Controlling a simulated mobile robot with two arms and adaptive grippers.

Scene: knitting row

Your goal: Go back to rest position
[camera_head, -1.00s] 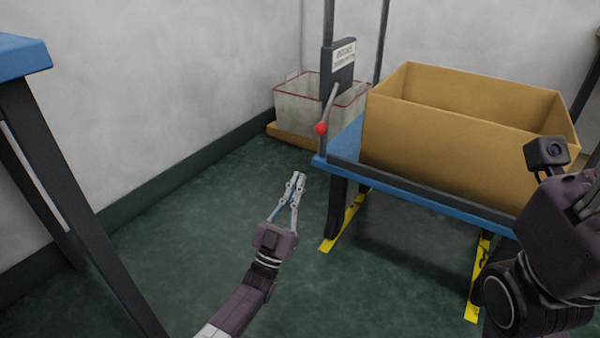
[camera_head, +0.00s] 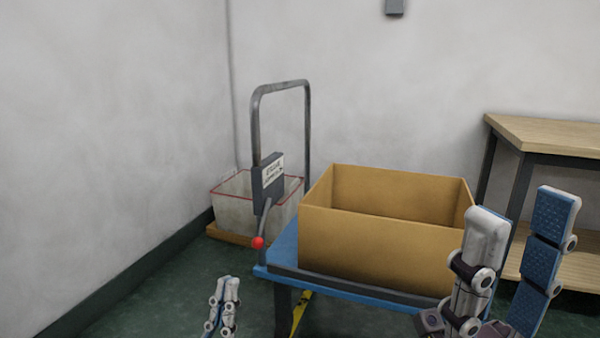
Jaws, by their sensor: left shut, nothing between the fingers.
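My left gripper (camera_head: 228,286) is at the bottom of the view, left of the blue cart. Its two fingertips are together with nothing between them, and its base is out of frame. My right gripper (camera_head: 520,218) stands upright at the lower right, in front of the cardboard box's right end. Its two fingers are wide apart, and the gap between them is empty. Both grippers are apart from the box as far as I can see.
An open cardboard box (camera_head: 375,242) stands on a blue cart (camera_head: 281,254) with a grey handle (camera_head: 308,130) and a red knob (camera_head: 258,243). A whitish bin (camera_head: 229,212) stands behind at the corner. A wooden table (camera_head: 555,135) is at the right. Green floor shows at lower left.

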